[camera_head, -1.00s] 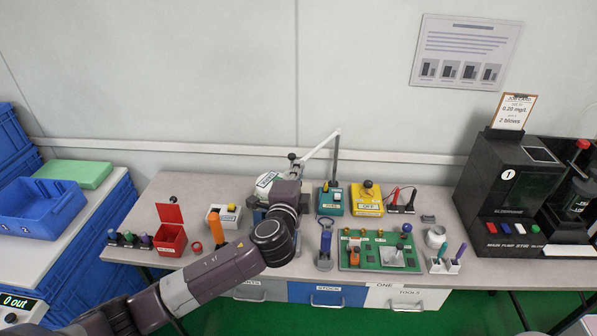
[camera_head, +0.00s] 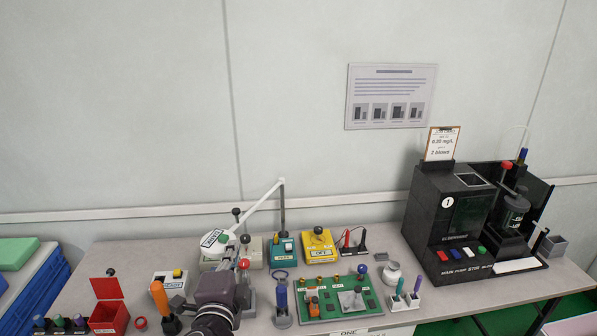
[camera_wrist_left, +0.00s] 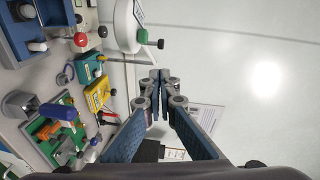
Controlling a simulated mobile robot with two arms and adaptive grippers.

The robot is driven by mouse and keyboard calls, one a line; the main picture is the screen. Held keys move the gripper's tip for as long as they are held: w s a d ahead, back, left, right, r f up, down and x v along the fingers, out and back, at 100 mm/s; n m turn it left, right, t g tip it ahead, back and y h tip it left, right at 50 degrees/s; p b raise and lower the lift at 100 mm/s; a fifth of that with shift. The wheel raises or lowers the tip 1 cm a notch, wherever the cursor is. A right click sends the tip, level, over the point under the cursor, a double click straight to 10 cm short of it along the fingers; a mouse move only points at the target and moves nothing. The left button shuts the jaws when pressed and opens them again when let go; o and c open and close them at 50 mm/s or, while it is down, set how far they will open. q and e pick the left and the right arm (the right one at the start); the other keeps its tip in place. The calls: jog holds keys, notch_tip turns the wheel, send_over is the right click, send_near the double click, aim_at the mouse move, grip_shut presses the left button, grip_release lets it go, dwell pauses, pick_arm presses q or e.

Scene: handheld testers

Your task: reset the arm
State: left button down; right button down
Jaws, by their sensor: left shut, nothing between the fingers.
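My left arm (camera_head: 215,290) comes up from the bottom of the head view, in front of the bench's left half. Its fingers cannot be made out clearly there. In the left wrist view my left gripper (camera_wrist_left: 158,76) is shut, with its blue-padded fingers meeting at the tips and nothing between them. It is in the air, apart from the bench items, with the wall behind. My right gripper is in neither view.
The bench (camera_head: 150,255) holds a red open-lidded box (camera_head: 108,316), a white press (camera_head: 216,240), a yellow box (camera_head: 318,250), a green circuit board (camera_head: 335,300) and a black machine (camera_head: 450,225). A notice (camera_head: 390,97) hangs on the bare wall.

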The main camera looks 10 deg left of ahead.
pick_arm(q)
jog(key=s+f+n+g, duration=0.65)
jog(key=s+f, duration=0.55)
jog(key=f, duration=0.3)
jog(key=s+d+f+n+g+h, duration=0.1)
jog(key=s+f+n+g+h, duration=0.2)
jog(key=s, duration=0.6)
jog(key=s+d+f+n+g, duration=0.1)
jog(key=s+f+n+g, duration=0.2)
jog(key=s+f, duration=0.45)
jog(key=s+f+g, duration=0.1)
jog(key=s+f, duration=0.1)
jog(key=f, duration=1)
jog(key=s+f+g, duration=0.1)
jog(key=s+f, duration=0.1)
jog(key=f, duration=1)
jog(key=s+a+f, duration=0.2)
jog(key=s+f, duration=1.4)
jog(key=s, duration=0.1)
jog(key=shift+a+f+g, duration=0.25)
jog(key=shift+f+g, duration=0.1)
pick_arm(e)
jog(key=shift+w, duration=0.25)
